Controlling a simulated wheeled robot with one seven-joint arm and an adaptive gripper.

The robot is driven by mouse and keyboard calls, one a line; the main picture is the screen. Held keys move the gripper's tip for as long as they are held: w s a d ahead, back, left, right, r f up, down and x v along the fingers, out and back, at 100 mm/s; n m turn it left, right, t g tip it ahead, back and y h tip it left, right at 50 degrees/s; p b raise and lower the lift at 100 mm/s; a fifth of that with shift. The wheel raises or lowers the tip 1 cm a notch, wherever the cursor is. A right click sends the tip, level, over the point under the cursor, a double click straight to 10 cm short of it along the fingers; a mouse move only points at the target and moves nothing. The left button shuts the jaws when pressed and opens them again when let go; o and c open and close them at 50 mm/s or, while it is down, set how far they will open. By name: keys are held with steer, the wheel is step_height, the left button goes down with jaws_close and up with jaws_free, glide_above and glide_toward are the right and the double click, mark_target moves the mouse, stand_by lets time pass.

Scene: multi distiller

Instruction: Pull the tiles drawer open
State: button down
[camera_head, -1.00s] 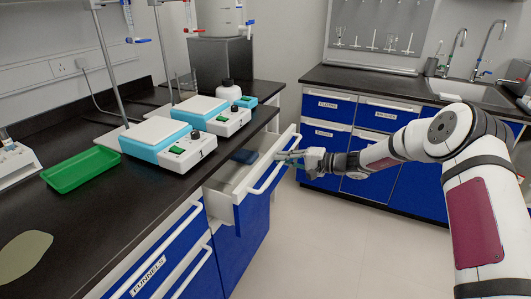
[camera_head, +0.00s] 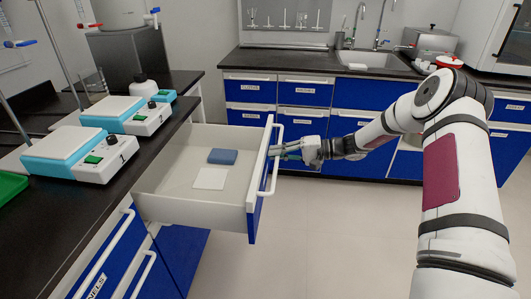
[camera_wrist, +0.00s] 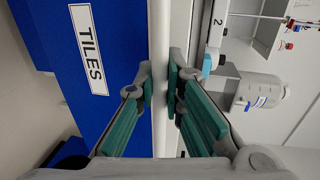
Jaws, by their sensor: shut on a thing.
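The tiles drawer (camera_head: 185,203) stands pulled well out of the left counter in the head view. A blue block (camera_head: 222,157) and a white flat piece (camera_head: 210,179) lie inside it. Its blue front carries the label TILES (camera_wrist: 87,48) in the wrist view. My gripper (camera_head: 283,152) is at the outer side of the drawer front. The wrist view shows its green-padded fingers (camera_wrist: 163,90) shut on the white handle (camera_wrist: 158,125), one pad on each side.
The left counter (camera_head: 185,85) carries hotplate stirrers (camera_head: 80,150) and a green tray (camera_head: 10,186). A closed funnels drawer is partly in view at lower left. Blue cabinets with a sink (camera_head: 375,62) stand at the back. The floor (camera_head: 330,230) right of the drawer is clear.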

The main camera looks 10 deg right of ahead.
steer(key=shift+s+d, duration=0.1)
steer(key=shift+d, duration=0.3)
steer(key=c, duration=1.7)
jaws_free()
steer(key=v, duration=1.2)
